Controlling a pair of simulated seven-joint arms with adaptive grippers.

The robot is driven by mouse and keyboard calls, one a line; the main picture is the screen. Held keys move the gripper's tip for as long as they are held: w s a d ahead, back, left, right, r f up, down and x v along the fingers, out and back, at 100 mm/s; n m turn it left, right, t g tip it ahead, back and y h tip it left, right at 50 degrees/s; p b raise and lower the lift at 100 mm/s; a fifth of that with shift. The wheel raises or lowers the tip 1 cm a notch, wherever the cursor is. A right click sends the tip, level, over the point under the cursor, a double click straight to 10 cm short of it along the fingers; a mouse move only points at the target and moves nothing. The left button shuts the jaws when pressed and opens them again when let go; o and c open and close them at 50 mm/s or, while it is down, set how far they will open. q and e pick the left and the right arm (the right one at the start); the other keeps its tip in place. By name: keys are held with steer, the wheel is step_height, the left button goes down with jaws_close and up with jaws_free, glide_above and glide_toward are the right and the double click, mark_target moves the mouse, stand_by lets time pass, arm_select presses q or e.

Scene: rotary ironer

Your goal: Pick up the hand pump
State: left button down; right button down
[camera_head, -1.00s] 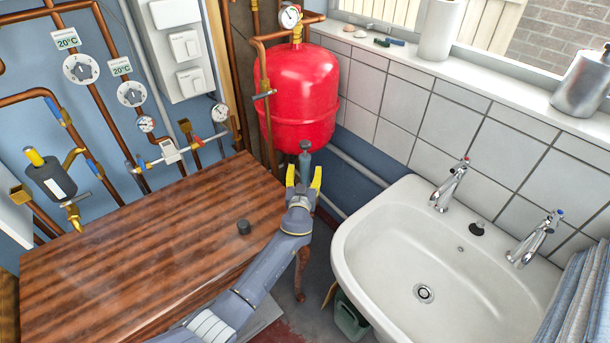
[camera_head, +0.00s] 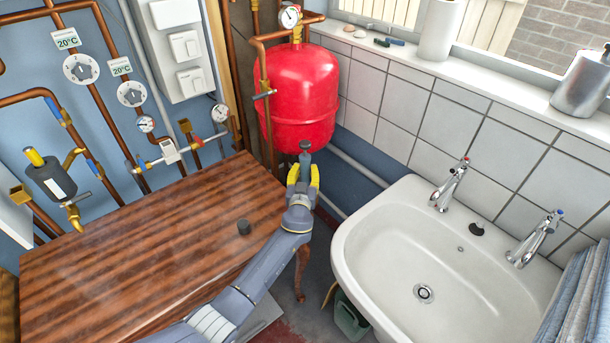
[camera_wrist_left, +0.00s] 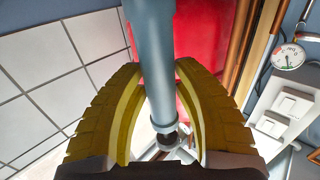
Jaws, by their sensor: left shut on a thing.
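The hand pump (camera_head: 305,150) is a grey-blue cylinder with a dark cap, in front of the lower part of the red tank in the head view. My left gripper (camera_head: 303,174) has its yellow fingers shut on it. In the left wrist view the pump (camera_wrist_left: 153,60) runs lengthwise between the two curved yellow fingers (camera_wrist_left: 160,85), with a metal fitting at its lower end. The fingers hide part of the pump in the head view, and I cannot tell there what its lower end touches. My right gripper is not in view.
The red tank (camera_head: 298,95) with copper pipes stands just behind the pump. A white sink (camera_head: 380,245) with two taps is at the right. A green container (camera_head: 350,318) sits below the sink.

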mark_target(305, 169)
arm_select(q)
steer(key=shift+r, duration=5.05)
step_height(305, 169, down, 6)
steer(key=shift+a+f, duration=0.1)
steer(key=shift+f, duration=0.4)
steer(key=shift+f, duration=1.3)
steer(key=shift+f, duration=0.2)
